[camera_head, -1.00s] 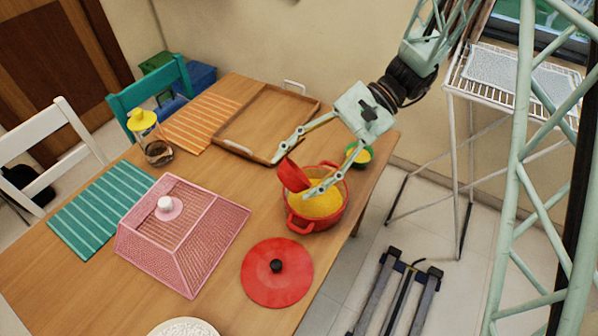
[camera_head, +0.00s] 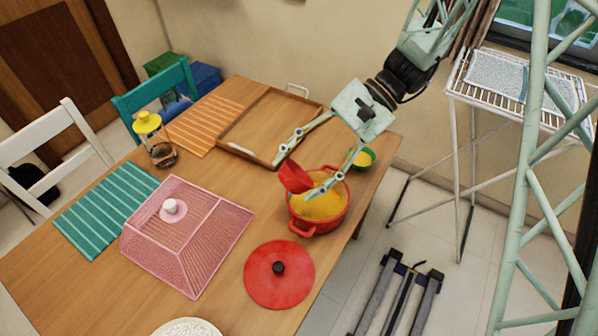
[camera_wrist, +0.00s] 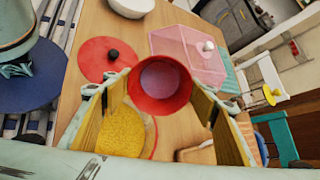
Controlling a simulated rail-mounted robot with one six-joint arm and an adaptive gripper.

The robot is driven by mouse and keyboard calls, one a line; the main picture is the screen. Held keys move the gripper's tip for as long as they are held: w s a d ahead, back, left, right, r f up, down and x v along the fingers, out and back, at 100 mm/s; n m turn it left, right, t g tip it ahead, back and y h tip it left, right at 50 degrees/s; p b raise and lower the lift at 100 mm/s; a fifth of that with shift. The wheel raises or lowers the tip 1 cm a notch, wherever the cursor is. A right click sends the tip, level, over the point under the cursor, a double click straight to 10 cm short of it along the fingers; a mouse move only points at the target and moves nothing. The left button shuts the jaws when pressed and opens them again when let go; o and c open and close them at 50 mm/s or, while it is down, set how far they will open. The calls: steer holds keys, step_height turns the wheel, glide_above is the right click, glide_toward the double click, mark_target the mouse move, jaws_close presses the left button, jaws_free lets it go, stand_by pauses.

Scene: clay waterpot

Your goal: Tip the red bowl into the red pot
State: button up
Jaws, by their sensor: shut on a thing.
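The red pot (camera_head: 334,222) stands near the table's right edge, holding yellow grainy stuff (camera_head: 322,203). My gripper (camera_head: 297,177) is shut on the red bowl (camera_head: 293,178), one finger on each side. The bowl is tipped steeply above the pot's left part, inside or just over its rim; contact is unclear. In the wrist view the bowl (camera_wrist: 160,104) shows its round opening and a bare-looking inside. The yellow filling also shows there (camera_wrist: 122,130), below the bowl and between my fingers.
A red lid (camera_head: 279,274) lies in front of the pot, a pink mesh cover (camera_head: 188,238) to its left. A wooden tray (camera_head: 268,124) lies behind. A small green bowl (camera_head: 373,155) with yellow content stands right of the pot. A drying rack (camera_head: 515,85) is farther right.

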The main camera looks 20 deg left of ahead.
steer(key=shift+s+a+r+t+h+p, duration=0.1)
steer(key=shift+s+a+t+h+p, duration=0.1)
steer(key=shift+t+h+p, duration=0.35)
steer(key=shift+s+a+t+h+p, duration=0.1)
steer(key=shift+s+t+h+p, duration=0.05)
steer(key=shift+t+h+p, duration=0.4)
stand_by(0.4)
steer(key=shift+a+t+h+p, duration=0.1)
steer(key=shift+t+h+p, duration=0.3)
steer(key=shift+h+p, duration=0.2)
steer(key=shift+s+t+h+p, duration=0.15)
steer(key=shift+t+h+p, duration=0.35)
steer(key=shift+p, duration=0.65)
steer(key=shift+a+f+t+h+p, duration=0.15)
steer(key=shift+t+h+p, duration=0.25)
steer(key=shift+p, duration=0.6)
steer(key=shift+t+h+p, duration=0.5)
steer(key=shift+p, duration=1.85)
steer(key=shift+f+t+h+p, duration=0.1)
steer(key=shift+t+h+p, duration=0.25)
steer(key=shift+p, duration=2.75)
steer(key=r+p, duration=0.1)
steer(key=p, duration=0.2)
steer(key=shift+r, duration=0.35)
steer(key=shift+r+h+p, duration=0.25)
steer(key=shift+r+p, duration=0.05)
steer(key=shift+p, duration=0.65)
